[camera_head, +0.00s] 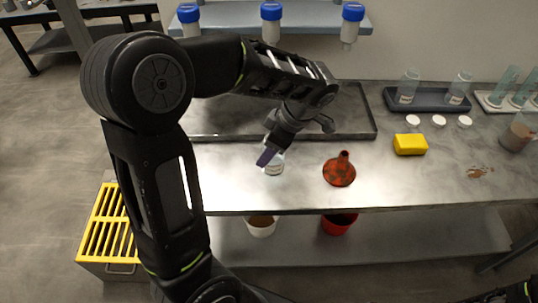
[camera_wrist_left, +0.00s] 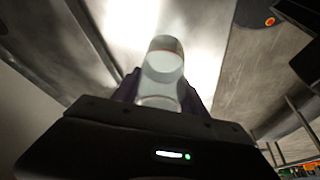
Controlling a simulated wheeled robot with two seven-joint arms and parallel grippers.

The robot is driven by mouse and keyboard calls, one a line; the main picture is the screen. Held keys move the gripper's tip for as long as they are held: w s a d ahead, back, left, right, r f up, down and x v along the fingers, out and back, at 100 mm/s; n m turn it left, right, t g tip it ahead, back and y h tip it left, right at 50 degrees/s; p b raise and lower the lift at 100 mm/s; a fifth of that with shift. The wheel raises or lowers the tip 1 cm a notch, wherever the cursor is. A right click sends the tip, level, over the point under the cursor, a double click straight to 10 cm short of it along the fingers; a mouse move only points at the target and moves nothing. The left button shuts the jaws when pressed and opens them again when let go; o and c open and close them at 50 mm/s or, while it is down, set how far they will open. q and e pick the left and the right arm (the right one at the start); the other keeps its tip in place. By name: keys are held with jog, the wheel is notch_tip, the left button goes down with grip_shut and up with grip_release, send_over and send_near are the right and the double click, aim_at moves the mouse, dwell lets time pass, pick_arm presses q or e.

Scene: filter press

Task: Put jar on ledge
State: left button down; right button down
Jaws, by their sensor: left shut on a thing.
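The jar (camera_head: 274,167) is a small clear, whitish vessel at the front middle of the steel bench. My left gripper (camera_head: 268,156) comes down over it from above and is shut on it. In the left wrist view the jar (camera_wrist_left: 162,72) stands between the two dark fingers, which close on its sides. I cannot tell whether its base touches the bench. A blue-grey ledge (camera_head: 230,20) runs along the wall at the top, with three blue-capped clear containers (camera_head: 271,20) at it. My right gripper is out of view.
A dark tray (camera_head: 350,112) lies behind the jar. An orange-red funnel (camera_head: 339,172) stands right of it, and a yellow sponge (camera_head: 410,145) farther right. Racks with glass vessels (camera_head: 407,88) stand at the back right. Bare bench (camera_head: 430,190) lies right of the funnel.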

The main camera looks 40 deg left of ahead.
pick_arm(q)
notch_tip(320, 180, down, 3)
jog(key=shift+r, duration=0.15)
jog(key=c, duration=0.6)
grip_release()
